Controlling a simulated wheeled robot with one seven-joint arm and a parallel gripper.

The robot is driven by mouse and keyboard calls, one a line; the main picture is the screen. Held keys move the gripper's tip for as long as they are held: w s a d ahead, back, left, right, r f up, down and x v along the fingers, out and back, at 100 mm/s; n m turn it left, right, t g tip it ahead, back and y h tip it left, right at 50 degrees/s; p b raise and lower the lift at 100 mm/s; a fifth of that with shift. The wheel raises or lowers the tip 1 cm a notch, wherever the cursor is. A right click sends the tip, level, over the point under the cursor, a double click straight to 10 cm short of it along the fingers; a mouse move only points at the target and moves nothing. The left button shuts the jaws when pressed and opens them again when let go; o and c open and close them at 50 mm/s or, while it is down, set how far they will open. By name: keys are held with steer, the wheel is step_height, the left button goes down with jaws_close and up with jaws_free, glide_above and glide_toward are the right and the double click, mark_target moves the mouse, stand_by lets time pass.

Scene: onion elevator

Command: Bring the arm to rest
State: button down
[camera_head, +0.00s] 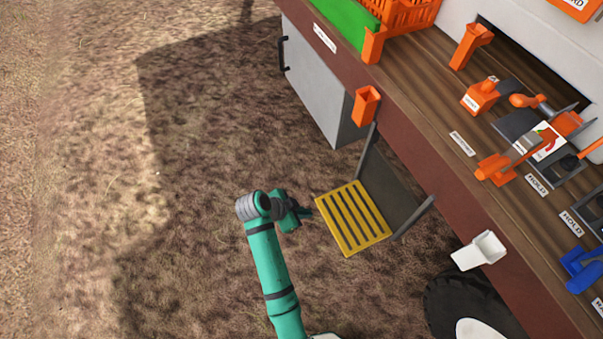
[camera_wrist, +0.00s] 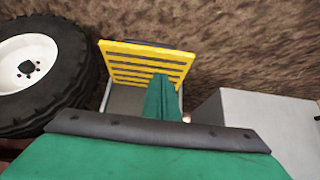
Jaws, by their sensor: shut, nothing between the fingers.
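My green arm reaches up from the bottom of the head view, with its wrist bent to the right. My gripper (camera_head: 306,213) is small and dark there, shut and empty, in the air just left of the yellow slatted step (camera_head: 352,218). I cannot tell whether it touches the step. In the wrist view the yellow step (camera_wrist: 145,66) is at the upper middle, behind a green part of my arm. The gripper's fingers cannot be made out in the wrist view.
A wooden workbench (camera_head: 440,92) with orange holders and tools runs along the right. A grey cabinet (camera_head: 318,92) hangs below it, and a black wheel (camera_head: 446,307) stands at the bottom right. Bare ground on the left is free.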

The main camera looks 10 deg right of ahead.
steer(key=s+f+n+t+y, duration=0.2)
steer(key=s+f+n+t, duration=0.1)
steer(key=s+f+n, duration=0.25)
steer(key=s+a+r+n+t+y, duration=0.3)
steer(key=s+n+t, duration=0.15)
steer(key=s, duration=0.45)
steer(key=s+a+r+n+t+y, duration=0.1)
steer(key=s+a+r+n+t, duration=0.1)
steer(key=s+r, duration=0.4)
steer(key=s+a+r+n+t+y, duration=0.1)
steer(key=s+a+r+n+t, duration=0.2)
steer(key=r, duration=1.2)
steer(key=s+t, duration=0.1)
steer(key=s, duration=0.2)
steer(key=shift+s+r, duration=0.15)
steer(key=shift+s, duration=0.2)
steer(key=shift+a, duration=0.1)
